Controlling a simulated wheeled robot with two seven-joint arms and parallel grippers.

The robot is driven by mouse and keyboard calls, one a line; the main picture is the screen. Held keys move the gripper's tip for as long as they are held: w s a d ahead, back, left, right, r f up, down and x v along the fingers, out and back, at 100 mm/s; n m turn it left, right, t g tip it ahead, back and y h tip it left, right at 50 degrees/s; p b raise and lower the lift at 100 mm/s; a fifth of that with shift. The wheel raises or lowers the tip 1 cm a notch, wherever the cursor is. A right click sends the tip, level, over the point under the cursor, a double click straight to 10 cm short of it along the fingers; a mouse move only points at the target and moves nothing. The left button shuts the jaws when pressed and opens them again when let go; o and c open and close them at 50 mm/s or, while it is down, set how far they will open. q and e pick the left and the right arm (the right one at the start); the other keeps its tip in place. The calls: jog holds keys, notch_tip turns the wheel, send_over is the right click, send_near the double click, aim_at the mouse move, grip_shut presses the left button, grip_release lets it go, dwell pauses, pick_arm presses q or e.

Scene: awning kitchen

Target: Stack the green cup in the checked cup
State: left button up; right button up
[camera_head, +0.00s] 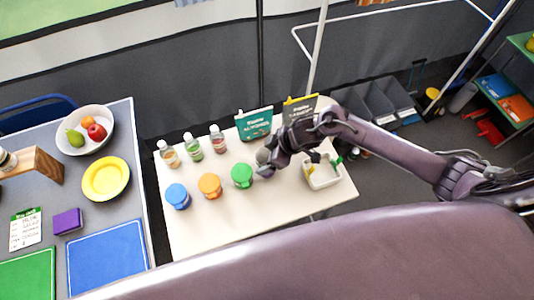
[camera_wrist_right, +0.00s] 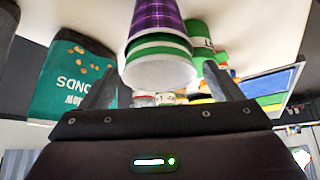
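In the right wrist view, which is upside down, a purple checked cup (camera_wrist_right: 157,14) stands on the table. A green band (camera_wrist_right: 158,43) and a pale round mouth (camera_wrist_right: 160,72) show at its open end, which looks like the green cup sitting inside it. My left gripper is out of view.
Blue (camera_head: 177,196), orange (camera_head: 210,186) and green (camera_head: 242,175) jars and several bottles (camera_head: 193,147) stand left of the gripper. A teal box (camera_head: 254,124) stands behind, and a white caddy (camera_head: 322,175) on the right. The table's front left is clear.

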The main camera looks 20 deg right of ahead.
jog(key=shift+r, duration=0.15)
jog(key=v, duration=1.2)
jog(key=shift+r, duration=0.45)
